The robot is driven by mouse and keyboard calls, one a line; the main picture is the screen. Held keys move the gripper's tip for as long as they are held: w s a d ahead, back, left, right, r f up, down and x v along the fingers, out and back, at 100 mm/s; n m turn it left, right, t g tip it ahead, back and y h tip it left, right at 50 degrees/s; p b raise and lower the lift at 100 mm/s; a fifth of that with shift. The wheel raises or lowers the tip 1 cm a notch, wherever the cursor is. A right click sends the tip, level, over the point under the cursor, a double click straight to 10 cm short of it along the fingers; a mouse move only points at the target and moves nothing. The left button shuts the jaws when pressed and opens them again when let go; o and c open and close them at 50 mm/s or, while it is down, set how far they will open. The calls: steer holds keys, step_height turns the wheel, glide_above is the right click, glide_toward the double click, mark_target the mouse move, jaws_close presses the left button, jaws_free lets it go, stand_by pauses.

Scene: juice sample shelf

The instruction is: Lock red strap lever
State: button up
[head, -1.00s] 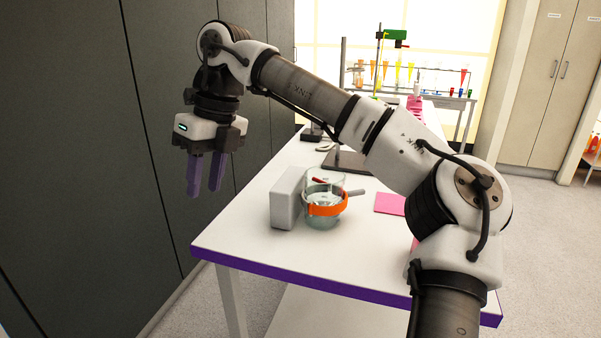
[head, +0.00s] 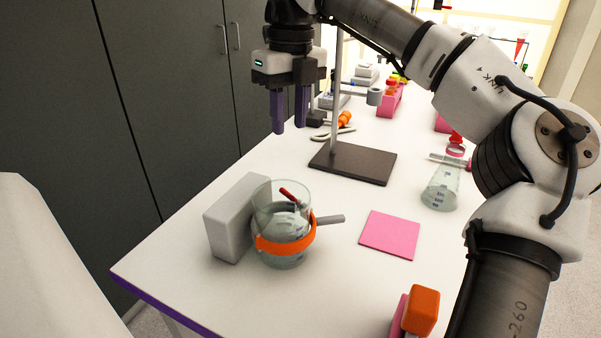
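A clear glass beaker (head: 280,218) stands on the white table in the head view. An orange strap (head: 286,244) runs around it, and a grey rod (head: 330,219) sticks out to its right. A small red lever (head: 289,194) shows at the beaker's upper part, tilted; I cannot tell how it is attached. A grey block (head: 236,217) stands against or just beside the beaker's left side. My gripper (head: 289,128) points down, with a gap between its two dark purple fingers. It is empty and appears above and behind the beaker in the picture.
A stand with a dark base (head: 353,163) is behind the beaker. A pink pad (head: 389,235) lies to the right, with a conical flask (head: 441,188) beyond it. An orange-topped object (head: 421,310) is at the front right. Dark cabinets (head: 160,90) line the left.

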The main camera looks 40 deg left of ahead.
steer(key=f, duration=0.9)
steer(key=s+f, duration=0.1)
steer(key=f, duration=0.3)
steer(key=shift+f, duration=0.2)
steer(key=shift+c, duration=0.2)
steer(key=shift+a, duration=0.1)
jaws_close()
